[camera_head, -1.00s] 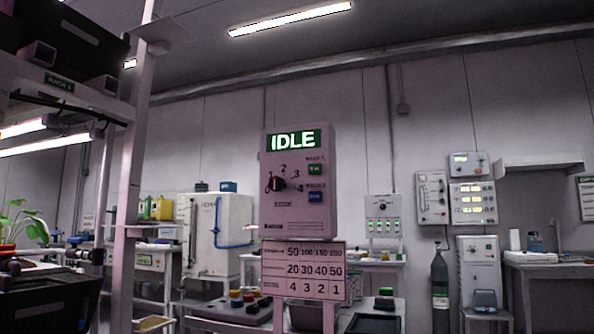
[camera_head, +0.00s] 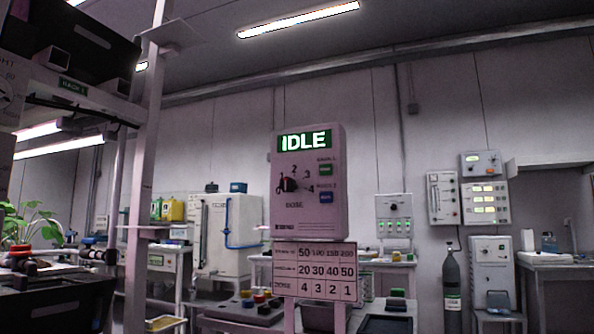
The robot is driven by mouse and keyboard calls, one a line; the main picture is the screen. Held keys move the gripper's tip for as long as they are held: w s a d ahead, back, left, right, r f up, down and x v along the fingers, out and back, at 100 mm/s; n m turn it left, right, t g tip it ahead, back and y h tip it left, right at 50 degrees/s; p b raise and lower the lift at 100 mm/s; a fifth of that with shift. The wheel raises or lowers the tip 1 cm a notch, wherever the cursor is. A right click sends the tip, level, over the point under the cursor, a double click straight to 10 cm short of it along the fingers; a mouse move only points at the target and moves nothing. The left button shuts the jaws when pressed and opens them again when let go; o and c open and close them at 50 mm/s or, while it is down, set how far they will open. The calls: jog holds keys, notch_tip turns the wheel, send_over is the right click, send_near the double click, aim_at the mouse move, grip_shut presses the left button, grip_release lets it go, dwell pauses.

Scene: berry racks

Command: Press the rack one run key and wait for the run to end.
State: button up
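The pale control box (camera_head: 308,218) stands on a post in the middle of the view. Its green display (camera_head: 304,141) reads IDLE. Below, on its right side, are a green key (camera_head: 325,170), with a small label that seems to read rack 1, and a blue key (camera_head: 326,198), which seems to be labelled rack 2. My gripper is not in view. Nothing touches the keys.
A number chart (camera_head: 314,271) hangs below the box. A rack upright (camera_head: 143,190) and shelving with a rack 1 label (camera_head: 73,86) and a plant (camera_head: 28,225) fill the left. Benches, a white cabinet (camera_head: 227,220) and a gas cylinder (camera_head: 451,285) stand behind.

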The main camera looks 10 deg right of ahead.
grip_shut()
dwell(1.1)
